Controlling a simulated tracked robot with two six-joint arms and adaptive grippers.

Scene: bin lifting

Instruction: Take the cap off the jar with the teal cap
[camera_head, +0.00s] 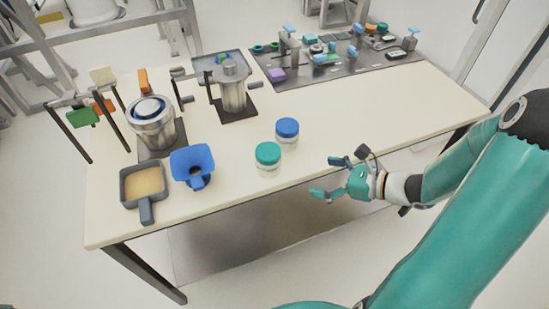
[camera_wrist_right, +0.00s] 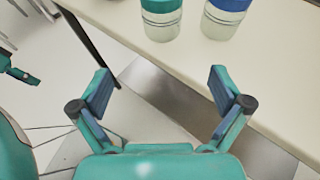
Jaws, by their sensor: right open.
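The clear jar with the teal cap (camera_head: 268,157) stands upright near the front edge of the table, with its cap on. It also shows at the top of the right wrist view (camera_wrist_right: 161,18). My right gripper (camera_head: 325,177) is open and empty in front of the table edge, to the right of the jar and apart from it. In the right wrist view its two fingers (camera_wrist_right: 160,80) are spread wide, with the teal-capped jar ahead of the gap. A small teal and dark part at the left edge of that view looks like my left gripper (camera_wrist_right: 22,74); its jaws cannot be made out.
A similar jar with a blue cap (camera_head: 287,133) stands close behind and right of the teal-capped one. Metal vessels stand further back. The table (camera_head: 370,120) is bare right of the jars.

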